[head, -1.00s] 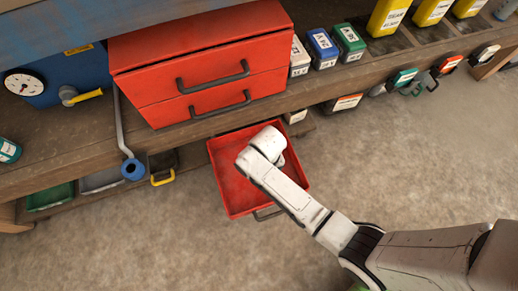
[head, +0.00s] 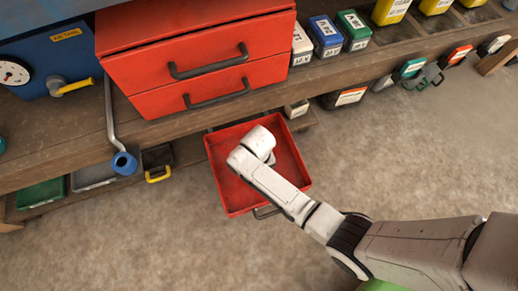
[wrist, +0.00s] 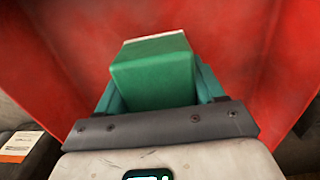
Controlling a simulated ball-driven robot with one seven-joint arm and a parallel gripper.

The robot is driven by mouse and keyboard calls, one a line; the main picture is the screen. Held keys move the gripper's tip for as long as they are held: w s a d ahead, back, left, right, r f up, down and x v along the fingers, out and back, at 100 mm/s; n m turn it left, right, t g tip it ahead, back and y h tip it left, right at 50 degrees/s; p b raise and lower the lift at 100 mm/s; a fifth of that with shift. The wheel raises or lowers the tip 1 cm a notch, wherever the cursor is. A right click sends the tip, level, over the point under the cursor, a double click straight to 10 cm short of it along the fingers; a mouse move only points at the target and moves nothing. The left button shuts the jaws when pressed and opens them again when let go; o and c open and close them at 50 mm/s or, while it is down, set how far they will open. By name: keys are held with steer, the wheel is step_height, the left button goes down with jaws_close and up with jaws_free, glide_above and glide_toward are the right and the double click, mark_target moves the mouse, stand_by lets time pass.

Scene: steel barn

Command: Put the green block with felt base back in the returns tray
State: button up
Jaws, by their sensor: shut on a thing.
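The green block (wrist: 155,70) is in my gripper (wrist: 158,86), between its teal fingers in the wrist view. A pale strip shows along the block's far edge; I cannot tell if it is the felt. An open red drawer-like tray (head: 228,193) juts out below the bench in the head view. My wrist is over this tray and hides the gripper and block there. Red walls surround the block in the wrist view. I cannot tell whether the block touches the tray floor. No label naming the returns tray is readable.
A red two-drawer cabinet (head: 200,50) stands on the wooden bench above the tray. A green bin (head: 42,193) and a grey bin (head: 95,176) sit on the low shelf at left. A blue-ended lever (head: 124,163) hangs over the bench edge. The concrete floor in front is clear.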

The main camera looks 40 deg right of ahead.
steer(key=shift+f, duration=0.55)
steer(key=o, duration=1.1)
steer(key=shift+r, duration=0.15)
steer(key=r+p, duration=0.3)
steer(key=r, duration=0.3)
steer(key=r+p, duration=0.3)
steer(key=r, duration=0.4)
steer(key=shift+w+d+p, duration=0.1)
steer(key=shift+w+p, duration=0.1)
steer(key=shift+p, duration=0.15)
steer(key=s+d+r+n, duration=0.1)
steer(key=s+d+r, duration=0.2)
steer(key=s+r, duration=0.3)
steer(key=s+d+r+n+t, duration=0.1)
steer(key=s+d+r+n, duration=0.1)
steer(key=s+d+r, duration=0.2)
steer(key=s+r, duration=0.3)
steer(key=s, duration=0.4)
steer(key=shift+d, duration=0.3)
